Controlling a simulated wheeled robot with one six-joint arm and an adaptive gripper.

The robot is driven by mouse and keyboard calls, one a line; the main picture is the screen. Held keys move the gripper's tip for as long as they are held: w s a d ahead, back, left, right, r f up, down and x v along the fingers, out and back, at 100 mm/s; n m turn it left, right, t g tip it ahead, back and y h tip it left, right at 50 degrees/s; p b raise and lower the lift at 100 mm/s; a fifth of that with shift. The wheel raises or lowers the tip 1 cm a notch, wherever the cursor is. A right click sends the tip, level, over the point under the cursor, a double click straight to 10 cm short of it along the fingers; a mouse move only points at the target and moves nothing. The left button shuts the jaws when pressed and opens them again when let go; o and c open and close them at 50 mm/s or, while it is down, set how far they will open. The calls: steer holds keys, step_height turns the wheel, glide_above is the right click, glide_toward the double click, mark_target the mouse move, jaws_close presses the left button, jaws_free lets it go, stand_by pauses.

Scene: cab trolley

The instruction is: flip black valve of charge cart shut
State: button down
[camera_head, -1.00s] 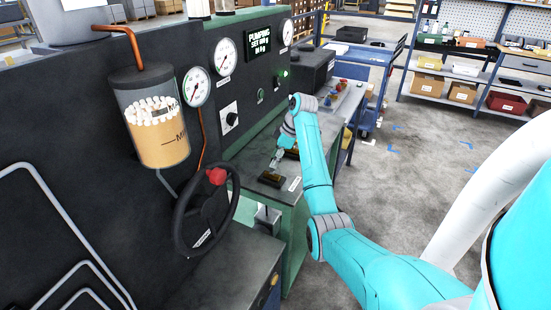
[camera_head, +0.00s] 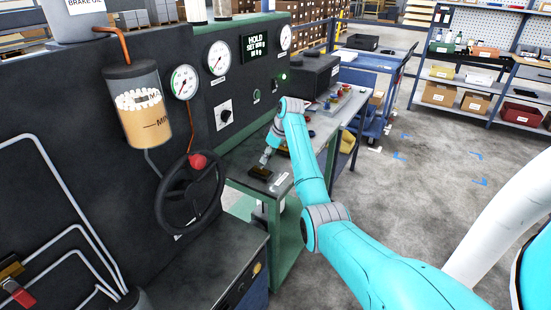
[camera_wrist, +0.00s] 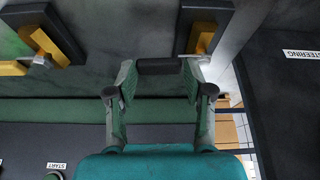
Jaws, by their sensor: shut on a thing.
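My gripper (camera_wrist: 160,68) is shut on a short black bar (camera_wrist: 160,66) that spans its two fingertips in the wrist view. The bar looks like a valve handle, but I cannot tell its lever position or what it is fixed to. In the head view my gripper (camera_head: 267,156) is low over the dark bench top (camera_head: 243,166), and the bar is too small to make out. A black block with a gold part (camera_head: 260,172) lies on the bench just below it. The wrist view shows two black pieces with yellow parts, one at left (camera_wrist: 40,35) and one above the bar (camera_wrist: 203,25).
A steering wheel (camera_head: 220,180) with a red knob stands left of the bench on the dark panel. The panel carries gauges (camera_head: 219,58) and a display (camera_head: 256,47) reading HOLD. A blue trolley (camera_head: 377,100) stands behind the bench. Open floor (camera_head: 420,190) lies to the right.

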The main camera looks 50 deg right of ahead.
steer(key=shift+s+m, duration=0.2)
steer(key=shift+m, duration=0.3)
steer(key=shift+c, duration=2.2)
jaws_free()
steer(key=v, duration=1.2)
steer(key=shift+a, duration=0.15)
steer(key=shift+w, duration=0.1)
